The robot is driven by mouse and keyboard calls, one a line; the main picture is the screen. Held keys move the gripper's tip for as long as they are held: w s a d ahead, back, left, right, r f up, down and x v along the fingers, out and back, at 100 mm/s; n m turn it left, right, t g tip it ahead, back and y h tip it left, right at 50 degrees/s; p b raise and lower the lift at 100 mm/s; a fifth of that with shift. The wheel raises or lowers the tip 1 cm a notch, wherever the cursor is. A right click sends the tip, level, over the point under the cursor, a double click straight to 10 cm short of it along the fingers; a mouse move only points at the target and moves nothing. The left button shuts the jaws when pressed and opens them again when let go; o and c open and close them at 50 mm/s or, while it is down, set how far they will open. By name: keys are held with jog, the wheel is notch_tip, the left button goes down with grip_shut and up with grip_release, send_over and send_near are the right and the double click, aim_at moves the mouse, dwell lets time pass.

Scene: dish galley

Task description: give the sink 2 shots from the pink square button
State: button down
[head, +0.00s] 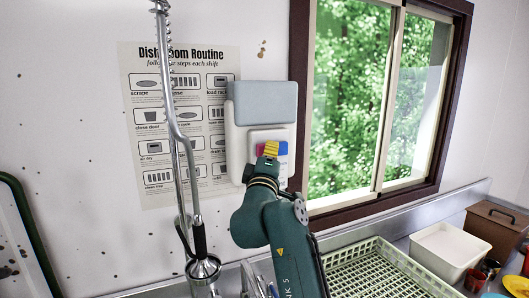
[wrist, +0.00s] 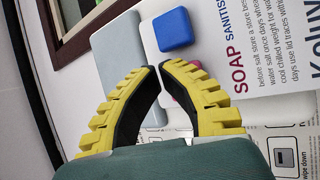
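A wall dispenser has a grey-blue upper panel (head: 263,102) and a white body (head: 237,150). On its lower front a blue square button (head: 284,148) shows just right of my gripper (head: 271,148), and a bit of pink shows at the gripper's left. In the wrist view the blue button (wrist: 173,29) lies beyond my fingertips (wrist: 159,67). I cannot tell whether the tips touch the dispenser.
A sprayer hose and tap (head: 196,215) stand left of my arm. A poster (head: 148,125) hangs behind them. The window (head: 375,100) is at right. A green dish rack (head: 375,278), a white tub (head: 449,250) and a brown box (head: 496,226) stand on the counter.

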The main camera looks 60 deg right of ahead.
jog(key=shift+w+d, duration=0.35)
jog(key=shift+w, duration=0.15)
dwell(0.6)
dwell(0.3)
jog(key=shift+s+a, duration=0.75)
jog(key=shift+s, duration=0.2)
jog(key=shift+r+p, duration=0.1)
jog(key=shift+p, duration=0.35)
jog(key=shift+w+d, duration=0.1)
jog(key=shift+w+d, duration=0.2)
jog(key=shift+w, duration=0.05)
